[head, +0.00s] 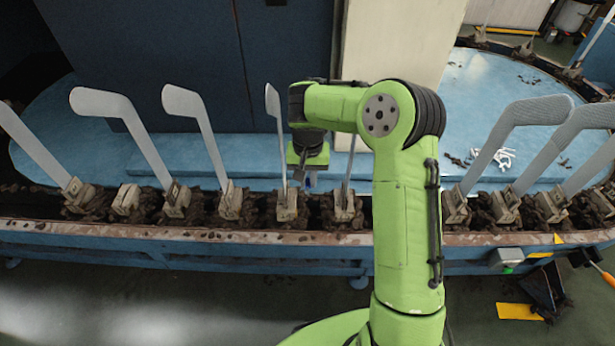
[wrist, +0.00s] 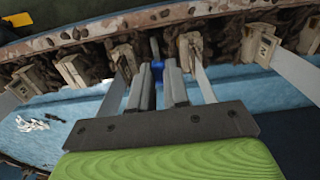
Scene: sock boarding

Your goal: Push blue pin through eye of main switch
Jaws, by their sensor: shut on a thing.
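My gripper (head: 309,178) is over the row of clamps on the conveyor edge, pointing down. In the wrist view my gripper (wrist: 158,82) is shut on a blue pin (wrist: 157,60), which shows between and just beyond the fingertips. In the head view only a small blue bit of the pin (head: 310,181) shows below the green gripper body. A small grey box with a green light (head: 507,257), which looks like the main switch, sits on the front side of the conveyor at the right, well away from my gripper. Its eye is too small to make out.
Grey sock boards (head: 200,125) stand tilted in dirty clamps (head: 229,203) along the conveyor, close on both sides of my gripper. A black bin (head: 541,290), an orange-handled tool (head: 606,277) and yellow floor marks (head: 516,312) are at the lower right.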

